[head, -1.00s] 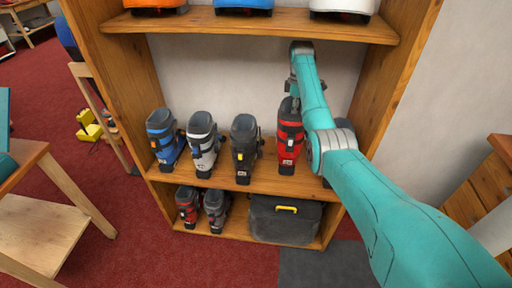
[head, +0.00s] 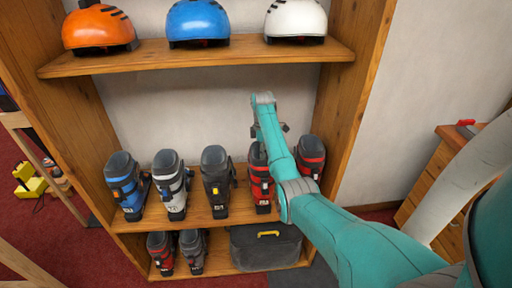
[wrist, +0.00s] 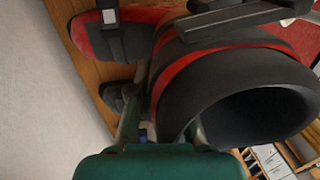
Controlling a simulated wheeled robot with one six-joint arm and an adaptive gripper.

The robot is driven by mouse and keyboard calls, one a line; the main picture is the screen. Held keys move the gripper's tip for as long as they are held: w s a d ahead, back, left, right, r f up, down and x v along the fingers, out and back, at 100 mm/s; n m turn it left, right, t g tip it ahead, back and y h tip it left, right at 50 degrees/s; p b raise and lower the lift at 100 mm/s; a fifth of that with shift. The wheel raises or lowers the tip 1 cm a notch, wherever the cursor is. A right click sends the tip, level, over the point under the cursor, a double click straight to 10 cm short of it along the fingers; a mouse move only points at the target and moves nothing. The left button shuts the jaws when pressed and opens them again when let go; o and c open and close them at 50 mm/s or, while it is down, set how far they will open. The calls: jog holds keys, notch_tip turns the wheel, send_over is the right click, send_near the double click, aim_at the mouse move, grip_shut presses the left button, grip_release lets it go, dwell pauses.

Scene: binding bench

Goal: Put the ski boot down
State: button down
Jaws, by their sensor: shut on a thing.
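The held ski boot (head: 260,180) is red and black. It is upright on the middle shelf (head: 230,207), between a black boot and another red boot, and looks level with its row. My arm covers part of it. In the wrist view, the boot's dark cuff (wrist: 250,75) with a red stripe fills the right side. My gripper (wrist: 162,128) is shut on its upper rim. In the head view the fingertips are hidden behind my arm. I cannot tell whether the sole bears fully on the shelf.
Blue (head: 125,186), white-grey (head: 171,184) and black (head: 216,181) boots stand left of it; the red boot (head: 311,156) stands close on its right. Helmets (head: 198,22) sit above. Two small boots and a dark case (head: 265,248) are below.

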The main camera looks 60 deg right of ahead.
jog(key=shift+d+f, duration=0.1)
jog(key=shift+f, duration=0.1)
jog(key=c, duration=1.1)
grip_release()
